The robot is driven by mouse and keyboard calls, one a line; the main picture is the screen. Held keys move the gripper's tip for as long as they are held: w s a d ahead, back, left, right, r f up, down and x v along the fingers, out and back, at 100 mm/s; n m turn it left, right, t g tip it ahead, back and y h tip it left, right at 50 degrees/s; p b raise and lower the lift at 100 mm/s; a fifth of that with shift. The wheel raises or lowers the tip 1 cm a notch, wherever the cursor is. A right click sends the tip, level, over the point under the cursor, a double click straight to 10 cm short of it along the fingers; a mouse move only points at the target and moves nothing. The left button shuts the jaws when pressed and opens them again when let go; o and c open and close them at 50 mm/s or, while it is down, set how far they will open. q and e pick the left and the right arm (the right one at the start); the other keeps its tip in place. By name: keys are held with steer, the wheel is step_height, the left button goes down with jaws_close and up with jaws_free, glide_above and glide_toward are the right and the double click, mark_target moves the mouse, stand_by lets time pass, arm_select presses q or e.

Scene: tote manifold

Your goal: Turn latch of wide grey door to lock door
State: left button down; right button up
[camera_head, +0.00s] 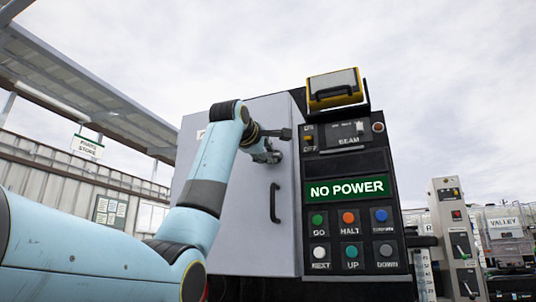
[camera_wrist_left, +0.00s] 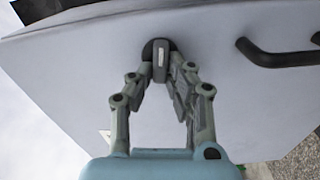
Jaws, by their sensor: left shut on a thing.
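The wide grey door (camera_head: 236,240) is a pale panel left of the black control panel, with a dark vertical handle (camera_head: 275,203). The door (camera_wrist_left: 75,75) fills most of the left wrist view, with the handle (camera_wrist_left: 270,55) at upper right. The latch (camera_wrist_left: 162,56) is a small light bar on a dark round base, upright in that view. My left gripper (camera_wrist_left: 160,72) is shut on the latch, one finger on each side. In the head view my left gripper (camera_head: 275,146) is at the door's upper right, above the handle, and largely covers the latch. My right gripper is not in view.
The black control panel (camera_head: 345,220) has several coloured buttons and a green "NO POWER" display (camera_head: 347,189). A yellow-framed box (camera_head: 335,88) sits on top of it. A grey switch post (camera_head: 457,235) and clear bins (camera_head: 505,225) are at right. My left arm crosses the door's left part.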

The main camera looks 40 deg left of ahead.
arm_select(q)
steer(key=shift+f+n, duration=0.15)
steer(key=shift+n, duration=0.75)
steer(key=c, duration=1.3)
jaws_free()
steer(key=v, duration=1.2)
steer(key=shift+f, duration=0.1)
steer(key=shift+a, duration=0.1)
